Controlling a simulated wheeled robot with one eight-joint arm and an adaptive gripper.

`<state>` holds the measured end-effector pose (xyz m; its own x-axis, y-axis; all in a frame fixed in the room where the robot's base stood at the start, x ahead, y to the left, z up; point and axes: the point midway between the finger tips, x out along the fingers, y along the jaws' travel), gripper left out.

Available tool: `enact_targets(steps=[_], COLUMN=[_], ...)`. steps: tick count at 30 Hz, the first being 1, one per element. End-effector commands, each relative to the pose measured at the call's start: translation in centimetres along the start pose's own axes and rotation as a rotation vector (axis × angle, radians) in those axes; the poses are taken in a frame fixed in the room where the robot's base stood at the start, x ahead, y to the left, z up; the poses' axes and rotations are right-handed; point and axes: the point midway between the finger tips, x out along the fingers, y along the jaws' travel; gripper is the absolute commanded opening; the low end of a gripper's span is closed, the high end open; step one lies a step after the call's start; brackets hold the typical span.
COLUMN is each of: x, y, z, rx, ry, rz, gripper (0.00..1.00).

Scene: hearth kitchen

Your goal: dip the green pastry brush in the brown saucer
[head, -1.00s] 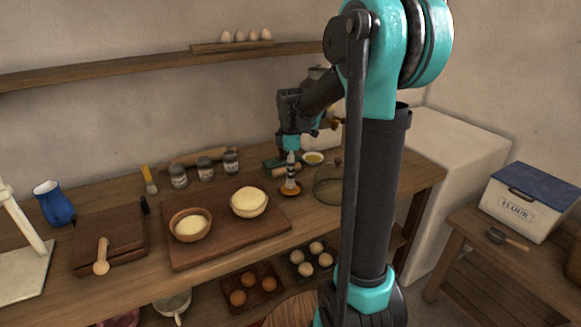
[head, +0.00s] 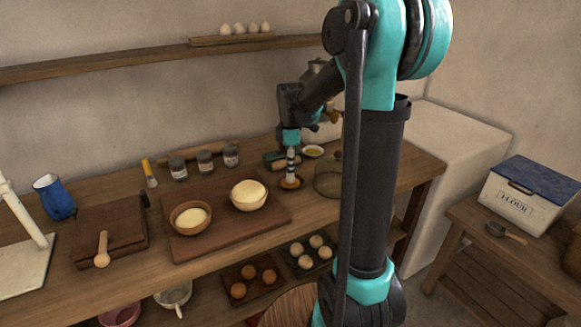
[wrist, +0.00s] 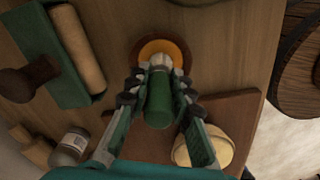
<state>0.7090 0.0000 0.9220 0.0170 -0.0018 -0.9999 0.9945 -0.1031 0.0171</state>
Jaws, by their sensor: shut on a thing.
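The green pastry brush (wrist: 159,100) is between the fingers of my gripper (wrist: 158,88), which is shut on its handle. Its pale head points at the brown saucer (wrist: 142,54) and covers part of the orange-yellow inside. In the head view the brown saucer (head: 291,184) lies on the wooden counter, right of the cutting board. My gripper (head: 291,165) points down directly above it. The brush itself is hard to make out there. I cannot tell whether the bristles touch what is in the saucer.
A green block with a wooden roller (wrist: 55,60) is close by on the left in the wrist view. A bowl of dough (head: 249,196) sits on the board (head: 215,238).

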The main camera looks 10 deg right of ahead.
Motion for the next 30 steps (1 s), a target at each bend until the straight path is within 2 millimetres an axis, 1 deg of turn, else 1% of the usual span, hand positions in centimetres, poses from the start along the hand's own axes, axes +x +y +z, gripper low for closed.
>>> enact_targets(steps=[30], x=[0.85], y=[0.0], z=[0.0], rx=[0.0], ry=[0.0], rz=[0.0], gripper=[0.0])
